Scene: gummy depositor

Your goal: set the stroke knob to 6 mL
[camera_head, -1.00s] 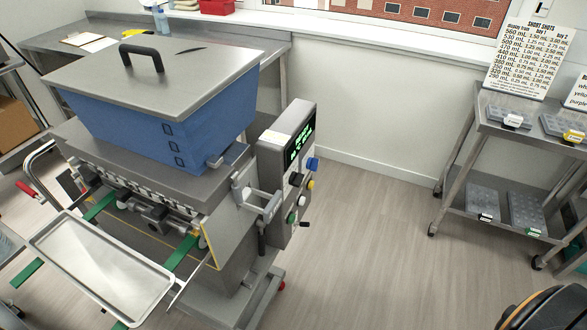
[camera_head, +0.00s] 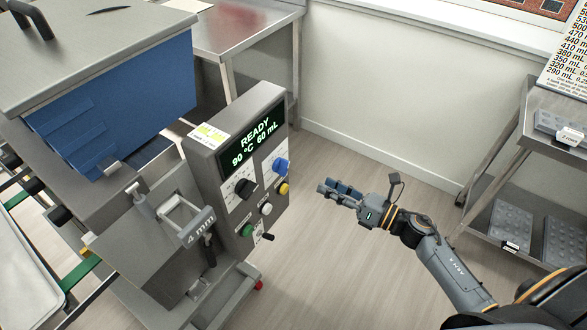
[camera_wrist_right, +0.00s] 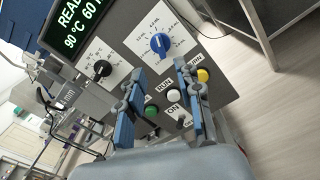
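The depositor's control panel (camera_head: 232,208) faces right, with a display (camera_head: 252,135) reading READY, 90 °C, 60 mL. A blue knob (camera_head: 280,166) sits at its upper right. In the right wrist view the blue knob (camera_wrist_right: 160,43) has a white pointer mark and a printed mL scale around it; the exact setting is too small to read. My right gripper (camera_head: 327,189) is apart from the panel, to the right of the blue knob. In the right wrist view its fingers (camera_wrist_right: 159,70) are spread and empty, below the knob. My left gripper is out of view.
A black knob (camera_head: 245,188) and yellow (camera_head: 283,189), white (camera_head: 266,209) and green (camera_head: 247,230) buttons share the panel. A small black-tipped lever (camera_head: 267,236) sticks out below. A steel cart (camera_head: 545,110) stands right; the floor between is clear.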

